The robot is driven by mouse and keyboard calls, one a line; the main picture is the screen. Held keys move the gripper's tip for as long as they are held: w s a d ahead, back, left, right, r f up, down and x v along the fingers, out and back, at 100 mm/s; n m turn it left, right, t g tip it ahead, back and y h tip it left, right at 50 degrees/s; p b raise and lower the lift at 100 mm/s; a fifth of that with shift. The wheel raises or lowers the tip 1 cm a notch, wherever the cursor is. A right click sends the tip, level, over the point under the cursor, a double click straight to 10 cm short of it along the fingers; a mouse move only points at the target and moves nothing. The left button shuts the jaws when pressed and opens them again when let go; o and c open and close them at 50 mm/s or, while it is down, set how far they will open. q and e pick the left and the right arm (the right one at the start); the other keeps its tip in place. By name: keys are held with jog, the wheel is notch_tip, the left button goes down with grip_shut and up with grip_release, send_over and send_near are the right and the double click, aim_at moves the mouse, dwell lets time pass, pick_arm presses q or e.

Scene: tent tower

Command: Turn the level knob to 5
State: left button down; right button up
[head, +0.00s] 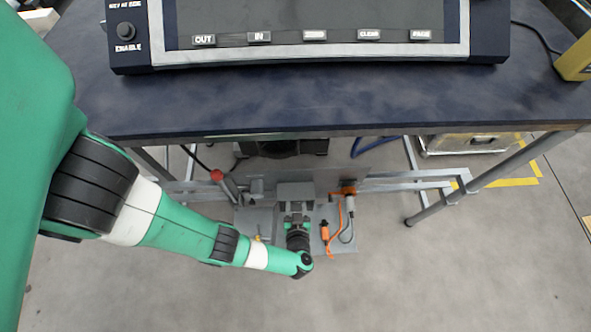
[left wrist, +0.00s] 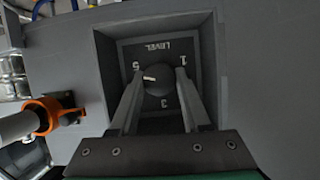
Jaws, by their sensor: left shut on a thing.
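The level knob (left wrist: 158,80) is a dark round knob in a recessed square panel, under the upside-down word LEVEL, with the digits 1, 3 and 5 around it. Its white pointer mark (left wrist: 149,77) points left, close to the 5 (left wrist: 137,66). My left gripper (left wrist: 160,75) has one finger on each side of the knob and is shut on it. In the head view, my left gripper (head: 296,210) reaches into the grey box (head: 295,189) below the table, and the knob is hidden there. My right gripper is in neither view.
An orange clamp with a grey cylinder (left wrist: 50,115) sits left of the recess; orange parts (head: 325,231) also show right of the box in the head view. A red-topped lever (head: 217,175) stands to its left. The dark table edge (head: 330,128) overhangs behind.

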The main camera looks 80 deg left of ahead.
pick_arm(q)
jog(key=shift+w+m+g, duration=0.1)
jog(key=shift+m+g, duration=0.6)
jog(key=shift+m, duration=0.3)
jog(key=shift+c, duration=1.8)
grip_release()
jog(key=p+v, duration=0.1)
jog(key=v, duration=1)
jog(key=shift+d+p, duration=0.4)
jog(key=shift+d, duration=0.05)
